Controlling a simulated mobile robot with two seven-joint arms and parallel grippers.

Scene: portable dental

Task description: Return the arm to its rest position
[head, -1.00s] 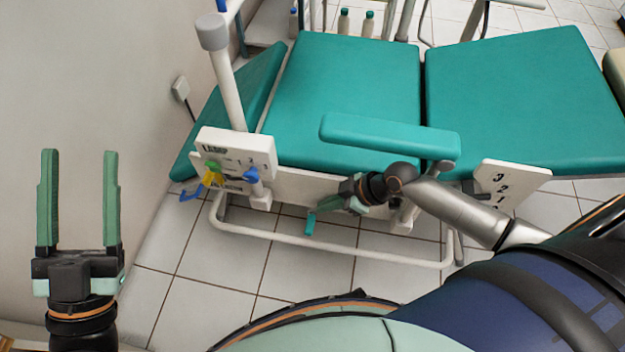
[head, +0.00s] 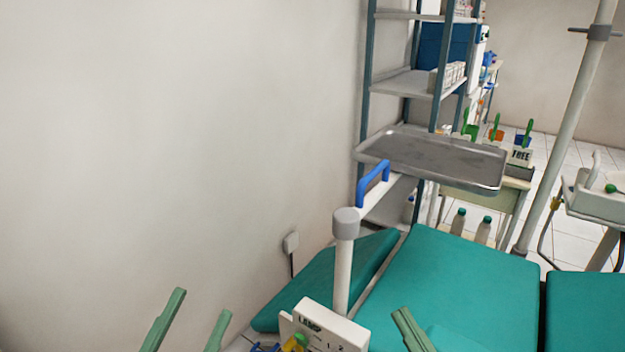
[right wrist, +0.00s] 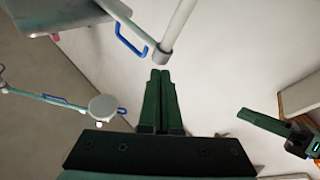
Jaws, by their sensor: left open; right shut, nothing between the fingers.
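My left gripper (head: 202,303) is at the lower left of the head view, in front of the bare wall. Its two green fingers are apart and empty; the rest of it is cut off below. My right gripper (head: 411,329) shows only its green fingertips at the bottom of the head view, in front of the teal chair (head: 455,275). In the right wrist view its fingers (right wrist: 160,75) are pressed together with nothing between them. The left gripper also shows at the right of that view (right wrist: 278,130). Most of both arms is hidden.
The lamp panel (head: 330,325) and a white post with a grey cap (head: 345,224) stand between the grippers. A metal tray (head: 430,160) with a blue handle (head: 373,182) is behind. Shelves (head: 405,82) stand farther back. The wall (head: 180,150) fills the left.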

